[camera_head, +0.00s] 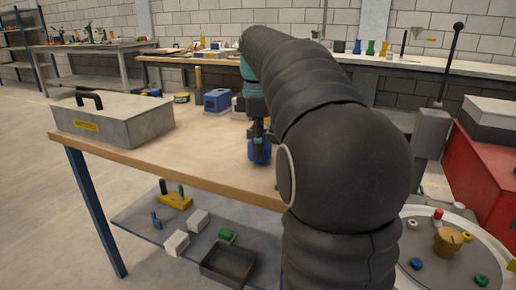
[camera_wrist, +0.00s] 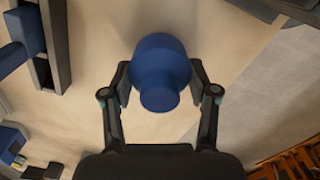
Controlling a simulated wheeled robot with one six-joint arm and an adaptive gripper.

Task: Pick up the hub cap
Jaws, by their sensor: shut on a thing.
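A blue round stepped piece, which I take to be the hub cap (camera_wrist: 160,72), sits between my gripper's fingers in the wrist view. It also shows as a small blue shape (camera_head: 260,151) over the wooden table in the head view. My gripper (camera_wrist: 160,80) is shut on it, with one finger on each side. In the head view my gripper (camera_head: 259,137) points down, and my dark arm hides part of the table to its right. I cannot tell whether the piece touches the table top.
The wooden table (camera_head: 215,160) carries a grey toolbox (camera_head: 130,122) at left and a blue box (camera_head: 217,100) behind my gripper. A lower shelf (camera_head: 140,215) holds small blocks and a dark tray (camera_head: 228,264). A round plate with knobs (camera_head: 470,275) stands at right beside a red cabinet (camera_head: 490,170).

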